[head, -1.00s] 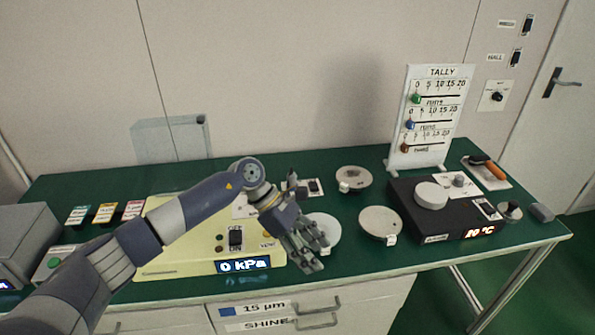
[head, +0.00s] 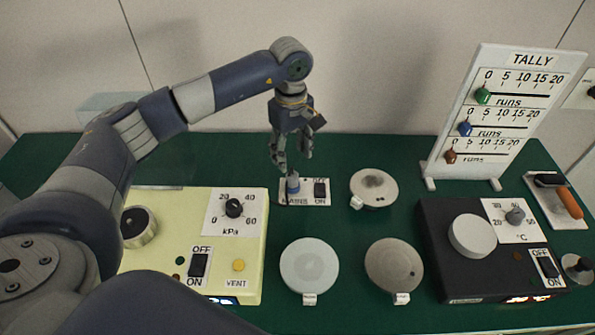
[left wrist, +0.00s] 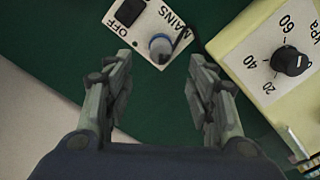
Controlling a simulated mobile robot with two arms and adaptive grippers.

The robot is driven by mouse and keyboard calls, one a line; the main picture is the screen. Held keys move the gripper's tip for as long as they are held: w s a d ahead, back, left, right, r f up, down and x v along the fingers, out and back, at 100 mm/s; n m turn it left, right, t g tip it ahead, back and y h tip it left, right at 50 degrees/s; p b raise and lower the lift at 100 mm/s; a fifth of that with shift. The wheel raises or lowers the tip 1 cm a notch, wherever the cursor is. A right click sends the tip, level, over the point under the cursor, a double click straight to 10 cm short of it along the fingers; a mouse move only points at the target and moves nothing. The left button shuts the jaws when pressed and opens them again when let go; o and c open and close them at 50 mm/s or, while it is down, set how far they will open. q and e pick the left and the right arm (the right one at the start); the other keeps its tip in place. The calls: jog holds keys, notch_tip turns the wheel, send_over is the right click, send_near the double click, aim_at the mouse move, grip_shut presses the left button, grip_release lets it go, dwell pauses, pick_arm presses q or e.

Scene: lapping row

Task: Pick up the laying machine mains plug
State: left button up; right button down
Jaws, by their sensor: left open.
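The mains plug (head: 293,186) is a small upright cylinder, blue and grey, on a white plate (head: 306,200) at the back middle of the green table. In the left wrist view the plug (left wrist: 161,46), with a dark cable, stands beside the MAINS lettering. My left gripper (head: 292,160) points down just above the plug, fingers open and empty. In the left wrist view its fingers (left wrist: 160,68) are spread, with the plug showing between and just beyond their tips. Whether they touch it cannot be told. My right gripper is out of view.
The cream kPa machine (head: 190,240) stands left of the plug. A black switch (head: 320,189) shares the plug's plate. The wall rises behind.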

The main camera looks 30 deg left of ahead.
aim_at(292, 174)
pick_arm(q)
jog(key=shift+s+f, duration=0.25)
jog(key=shift+f, duration=1.35)
jog(key=shift+w+f, duration=0.1)
jog(key=shift+f, duration=0.2)
notch_tip(292, 174, down, 4)
jog(key=shift+f+p, duration=0.2)
jog(key=shift+p, duration=0.75)
jog(key=shift+f, duration=0.25)
jog(key=shift+w, duration=0.1)
jog(key=shift+c, duration=1.3)
jog(key=c, duration=0.9)
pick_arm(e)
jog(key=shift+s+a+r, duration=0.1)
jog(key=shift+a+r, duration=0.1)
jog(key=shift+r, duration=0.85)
